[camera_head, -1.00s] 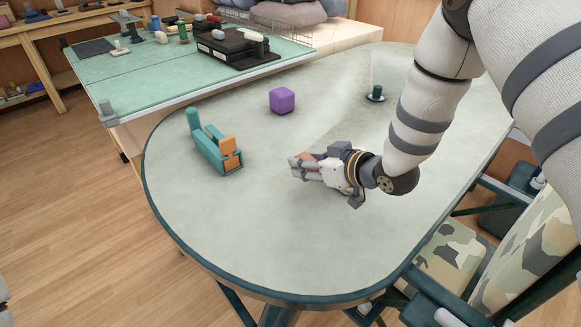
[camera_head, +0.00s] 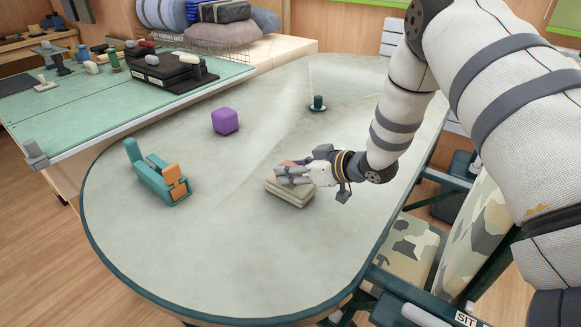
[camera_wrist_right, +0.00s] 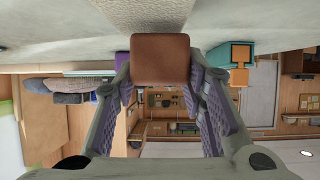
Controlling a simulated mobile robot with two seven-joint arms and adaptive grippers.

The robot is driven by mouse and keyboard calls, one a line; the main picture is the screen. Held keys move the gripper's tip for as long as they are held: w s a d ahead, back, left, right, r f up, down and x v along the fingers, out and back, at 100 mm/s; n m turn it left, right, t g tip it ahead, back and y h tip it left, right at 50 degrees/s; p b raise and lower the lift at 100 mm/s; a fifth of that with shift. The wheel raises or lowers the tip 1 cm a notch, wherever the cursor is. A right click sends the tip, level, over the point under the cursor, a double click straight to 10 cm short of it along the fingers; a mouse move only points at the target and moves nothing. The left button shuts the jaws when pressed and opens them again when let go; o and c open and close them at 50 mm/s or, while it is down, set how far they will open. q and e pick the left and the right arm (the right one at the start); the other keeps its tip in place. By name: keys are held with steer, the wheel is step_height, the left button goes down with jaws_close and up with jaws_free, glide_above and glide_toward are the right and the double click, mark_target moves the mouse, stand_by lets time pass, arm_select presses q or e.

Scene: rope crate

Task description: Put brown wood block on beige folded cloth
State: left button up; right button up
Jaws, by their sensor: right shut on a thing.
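The brown wood block (camera_wrist_right: 160,60) is between the two fingers of my right gripper (camera_head: 284,173), which is shut on it. In the head view the block (camera_head: 291,163) is mostly hidden by the fingers. The beige folded cloth (camera_head: 288,194) lies on the table, just below the fingertips in the picture. A textured part of it (camera_wrist_right: 150,14) shows at the top of the wrist view, beyond the block. I cannot tell whether block and cloth touch. My left gripper is out of view.
The round-ended table (camera_head: 190,240) has a teal and orange object (camera_head: 160,175) at left, a purple cube (camera_head: 225,121) farther back and a small dark green item (camera_head: 318,103) at the back. The table's front is clear. A camouflage chair (camera_head: 407,245) stands at right.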

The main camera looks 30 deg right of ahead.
steer(key=shift+f, duration=0.5)
stand_by(0.4)
steer(key=o, duration=1.2)
steer(key=shift+s+r, duration=0.1)
steer(key=v, duration=1.1)
steer(key=shift+s+d+r, duration=0.15)
steer(key=shift+s+d, duration=0.05)
steer(key=shift+s, duration=0.15)
